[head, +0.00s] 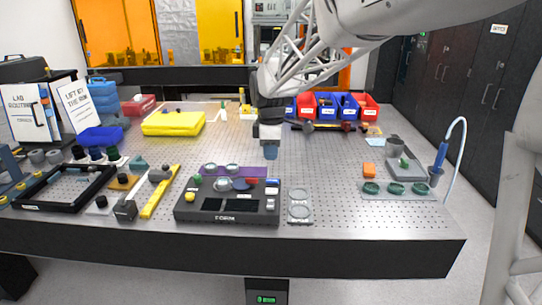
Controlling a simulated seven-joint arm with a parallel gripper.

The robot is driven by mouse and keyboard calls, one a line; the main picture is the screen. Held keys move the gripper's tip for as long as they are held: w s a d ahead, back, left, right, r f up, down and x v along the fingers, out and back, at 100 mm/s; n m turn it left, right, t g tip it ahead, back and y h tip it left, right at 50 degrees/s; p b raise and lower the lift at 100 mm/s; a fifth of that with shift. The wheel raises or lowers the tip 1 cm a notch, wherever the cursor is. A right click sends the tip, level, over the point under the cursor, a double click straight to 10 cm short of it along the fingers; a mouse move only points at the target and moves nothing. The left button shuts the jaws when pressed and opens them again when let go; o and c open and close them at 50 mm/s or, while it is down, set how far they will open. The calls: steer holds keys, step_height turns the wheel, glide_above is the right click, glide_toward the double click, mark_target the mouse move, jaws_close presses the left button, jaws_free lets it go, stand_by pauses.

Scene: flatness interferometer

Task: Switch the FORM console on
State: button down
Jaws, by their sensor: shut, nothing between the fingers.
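The FORM console (214,206) is a dark box near the front edge of the table, left of centre. Its front face carries the word FORM. Two dark screens, a yellow button, a red part, a blue part and a pale round part show on its top. I cannot tell whether it is on. My gripper (270,153) points down above the table, behind and above the console's right rear corner. It is shut and empty, apart from the console. Its fingertips look bluish and small.
A purple strip with round pieces (238,168) lies behind the console. A plate with two clear discs (299,211) lies at its right, a yellow bar (160,192) at its left. Red and blue bins (328,106) stand at the back. The perforated tabletop right of centre is mostly clear.

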step_height(320, 180, up, 12)
steer(key=s, duration=0.1)
steer(key=shift+s, duration=0.4)
steer(key=shift+d+r, duration=0.1)
steer(key=s+d+f+m+t, duration=0.1)
steer(key=s+d+f+m, duration=0.3)
steer(key=s, duration=0.7)
steer(key=s+d+f+m, duration=0.5)
steer(key=s+d+m, duration=0.3)
steer(key=s+d, duration=0.2)
steer(key=s+d+f+m+t, duration=0.1)
steer(key=s+d+f+m, duration=0.4)
steer(key=s, duration=0.9)
steer(key=d+m, duration=0.1)
steer(key=d, duration=0.2)
steer(key=shift+t, duration=0.3)
steer(key=w+a+r+n, duration=0.2)
steer(key=w+a+n, duration=0.25)
steer(key=w, duration=0.55)
steer(key=w+a+r+n, duration=0.2)
steer(key=w+a+n, duration=0.25)
steer(key=w, duration=0.45)
steer(key=w+a+f+n, duration=0.2)
steer(key=w+a+n, duration=0.2)
steer(key=w+a, duration=0.2)
steer(key=w+a+f+n+g, duration=0.1)
steer(key=w+a+n, duration=0.4)
steer(key=w, duration=0.6)
steer(key=shift+a+f, duration=0.75)
steer(key=shift+a, duration=0.35)
